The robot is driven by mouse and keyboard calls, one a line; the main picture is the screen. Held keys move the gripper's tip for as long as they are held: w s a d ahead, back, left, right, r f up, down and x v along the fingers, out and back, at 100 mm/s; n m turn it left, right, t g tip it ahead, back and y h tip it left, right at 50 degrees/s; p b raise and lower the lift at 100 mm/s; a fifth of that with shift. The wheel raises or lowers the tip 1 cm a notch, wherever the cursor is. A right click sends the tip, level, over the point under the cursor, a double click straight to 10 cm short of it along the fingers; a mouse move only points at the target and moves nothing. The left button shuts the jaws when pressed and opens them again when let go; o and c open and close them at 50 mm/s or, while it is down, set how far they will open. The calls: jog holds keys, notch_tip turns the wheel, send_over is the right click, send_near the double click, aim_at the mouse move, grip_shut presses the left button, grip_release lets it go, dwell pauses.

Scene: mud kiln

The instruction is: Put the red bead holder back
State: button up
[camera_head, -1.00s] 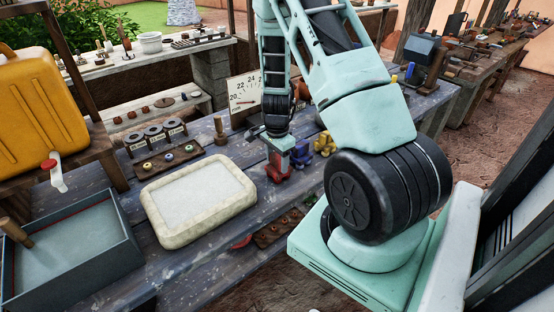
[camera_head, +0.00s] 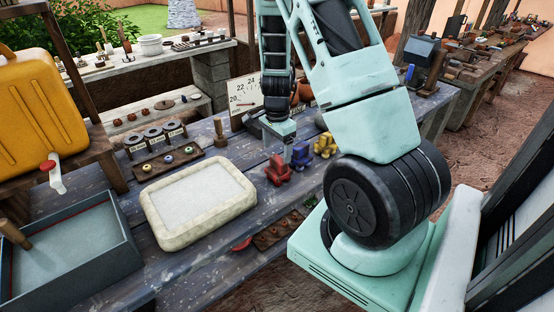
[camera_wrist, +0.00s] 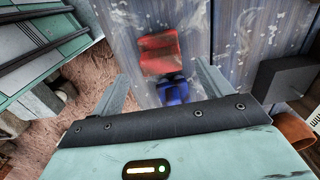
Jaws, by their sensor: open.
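The red bead holder (camera_head: 278,170) stands on the blue-grey table (camera_head: 225,285), right of the pale slab. It also shows in the wrist view (camera_wrist: 160,52), ahead of the fingers. A blue holder (camera_head: 301,156) stands close behind it, and shows in the wrist view (camera_wrist: 173,92) between the fingers. A yellow holder (camera_head: 325,145) stands farther right in the head view. My gripper (camera_head: 288,150) hangs just above and behind the red holder; in the wrist view (camera_wrist: 163,85) its two fingers are spread with nothing gripped. The arm hides part of the table behind it.
A pale rectangular slab (camera_head: 200,197) lies left of the holders. A wooden strip with coloured rings (camera_head: 167,162), a dial board (camera_head: 243,98) and a wooden peg (camera_head: 220,132) stand behind it. A dark strip with small pieces (camera_head: 275,232) lies at the front edge.

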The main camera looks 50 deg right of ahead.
notch_tip(320, 180, up, 6)
jog(key=a+r+n+y, duration=0.1)
jog(key=a+r+n, duration=0.3)
jog(key=a, duration=0.7)
jog(key=a+r+n, duration=0.1)
jog(key=a+n, duration=0.6)
jog(key=a, duration=0.4)
jog(key=s+a+r+n, duration=0.2)
jog(key=s+a+n, duration=0.6)
jog(key=a, duration=0.1)
jog(key=s+a+r+n, duration=0.3)
jog(key=s+a+n, duration=0.6)
jog(key=shift+s+r, duration=0.15)
jog(key=shift+r, duration=0.05)
jog(key=shift+a, duration=0.1)
